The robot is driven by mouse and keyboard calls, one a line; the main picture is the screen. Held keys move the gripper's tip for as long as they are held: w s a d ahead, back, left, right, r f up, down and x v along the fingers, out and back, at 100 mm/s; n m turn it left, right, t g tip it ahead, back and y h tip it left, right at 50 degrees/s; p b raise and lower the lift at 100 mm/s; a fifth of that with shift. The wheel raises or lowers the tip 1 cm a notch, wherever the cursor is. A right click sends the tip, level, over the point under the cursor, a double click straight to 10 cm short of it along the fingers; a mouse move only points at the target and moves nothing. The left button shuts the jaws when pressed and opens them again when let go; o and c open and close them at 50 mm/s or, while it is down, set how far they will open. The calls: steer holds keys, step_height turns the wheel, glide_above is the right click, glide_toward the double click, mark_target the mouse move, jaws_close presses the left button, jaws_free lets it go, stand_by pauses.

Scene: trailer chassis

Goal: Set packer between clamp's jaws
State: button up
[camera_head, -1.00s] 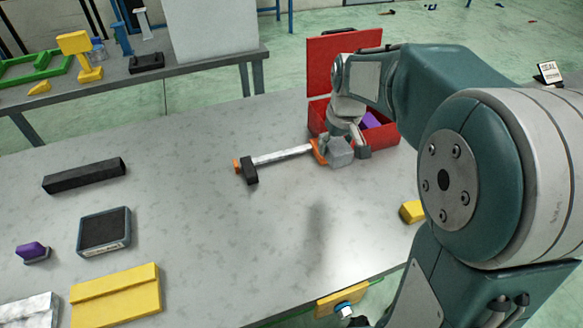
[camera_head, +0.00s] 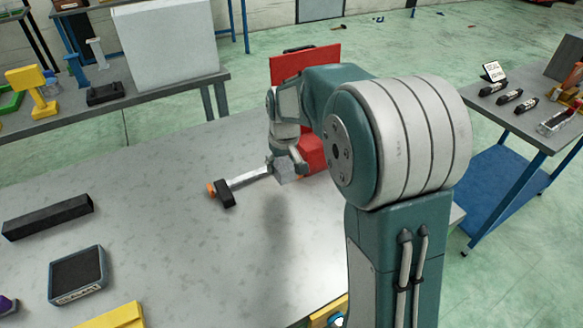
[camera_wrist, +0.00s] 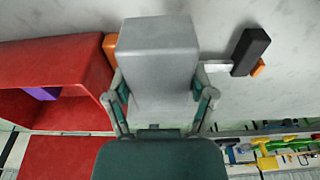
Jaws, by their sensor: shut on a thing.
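The packer, a plain grey block (camera_wrist: 157,65), is held between both fingers of my gripper (camera_wrist: 160,105) in the wrist view. In the head view the block (camera_head: 285,173) shows under my gripper (camera_head: 288,165), at the right end of the clamp. The clamp (camera_head: 249,178) has a pale bar, a black jaw (camera_head: 225,193) and an orange tip at its left end. In the wrist view the black jaw (camera_wrist: 250,51) is right of the block and an orange part (camera_wrist: 109,47) is left of it. The block hides the bar between them. I cannot tell whether it touches the bar.
An open red box (camera_head: 311,152) stands close behind my gripper. A black bar (camera_head: 47,217), a dark framed pad (camera_head: 77,275) and a yellow block (camera_head: 115,317) lie on the left. The middle of the table (camera_head: 180,235) is clear.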

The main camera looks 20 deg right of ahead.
glide_above(276, 183)
steer(key=f, duration=0.3)
steer(key=s+f, duration=0.1)
steer(key=shift+d+f, duration=0.3)
steer(key=shift+w+a+f, duration=0.2)
steer(key=shift+w+f, duration=0.15)
steer(key=shift+f, duration=0.05)
steer(key=f, duration=0.3)
steer(key=shift+a, duration=0.2)
steer(key=shift+d, duration=0.15)
steer(key=o, duration=1.3)
steer(key=shift+s+f, duration=0.1)
steer(key=shift+c, duration=0.2)
